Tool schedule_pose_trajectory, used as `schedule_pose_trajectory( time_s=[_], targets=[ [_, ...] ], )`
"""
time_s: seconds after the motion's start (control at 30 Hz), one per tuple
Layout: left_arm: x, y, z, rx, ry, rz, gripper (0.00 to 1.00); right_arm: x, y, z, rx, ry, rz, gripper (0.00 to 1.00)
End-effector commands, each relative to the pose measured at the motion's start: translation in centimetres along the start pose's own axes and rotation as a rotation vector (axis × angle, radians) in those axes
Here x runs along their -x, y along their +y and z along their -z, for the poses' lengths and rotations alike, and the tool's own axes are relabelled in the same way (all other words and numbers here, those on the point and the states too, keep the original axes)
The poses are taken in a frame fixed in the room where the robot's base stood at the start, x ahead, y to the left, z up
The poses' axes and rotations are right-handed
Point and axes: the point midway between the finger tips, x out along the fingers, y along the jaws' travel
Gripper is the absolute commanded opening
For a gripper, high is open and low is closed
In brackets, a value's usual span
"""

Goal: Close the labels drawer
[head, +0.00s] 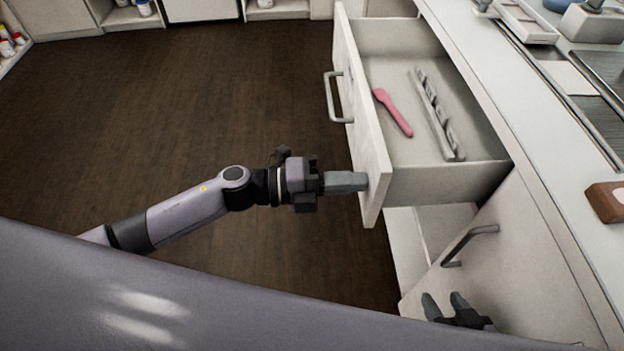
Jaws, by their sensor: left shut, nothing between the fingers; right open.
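The drawer (362,130) is pulled out from the counter, its pale front panel facing left with a metal bar handle (334,97). Inside lie a pink spatula-like tool (393,113) and a long grey-white strip with notches (436,118). No label on the drawer can be read. My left gripper (364,181) is shut and empty, its fingertips at the near lower part of the drawer front, below the handle; they look to be touching it or very close. My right gripper (445,301) is open and empty at the bottom, near the cabinet front below the drawer.
The white countertop (490,85) runs along the right, with a brown block (606,202) and trays on it. Below the drawer is a cabinet door (510,255) with a bar handle (468,243), beside an open-looking shelf space. The dark wood floor (180,110) is clear on the left.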

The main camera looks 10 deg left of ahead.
Motion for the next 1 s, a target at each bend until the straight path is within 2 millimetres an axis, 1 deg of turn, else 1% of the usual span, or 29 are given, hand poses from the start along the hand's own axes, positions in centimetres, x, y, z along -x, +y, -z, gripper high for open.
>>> schedule_pose_trajectory(
  time_s=[0.03, 0.3, 0.5, 0.6, 0.7, 0.8, 1.0],
  targets=[
    [-1.7, -0.1, 0.0, -0.001, 0.002, 0.005, 0.00, -0.1, 0.0, -0.1, 0.000, -0.001, 0.000, 0.49],
    [-9.2, 0.1, 0.1, -0.001, 0.003, 0.003, 0.00, -0.7, -0.1, -1.0, -0.005, -0.005, 0.002, 0.49],
    [-14.3, 0.3, 0.1, -0.002, 0.003, 0.002, 0.00, -1.5, -0.1, -2.0, -0.007, -0.003, 0.005, 0.49],
    [-16.5, 0.3, 0.1, -0.002, 0.002, 0.002, 0.00, -2.0, -0.1, -2.6, -0.008, -0.003, 0.005, 0.49],
    [-18.3, 0.3, 0.1, -0.001, 0.002, 0.001, 0.00, -2.4, -0.2, -3.1, -0.010, -0.003, 0.005, 0.49],
    [-19.6, 0.2, 0.0, -0.001, 0.001, 0.001, 0.00, -2.7, -0.2, -3.5, -0.011, -0.003, 0.005, 0.49],
    [-21.2, 0.1, 0.0, 0.000, 0.000, 0.000, 0.00, -3.0, -0.2, -4.0, -0.012, -0.002, 0.006, 0.49]
  ],
)
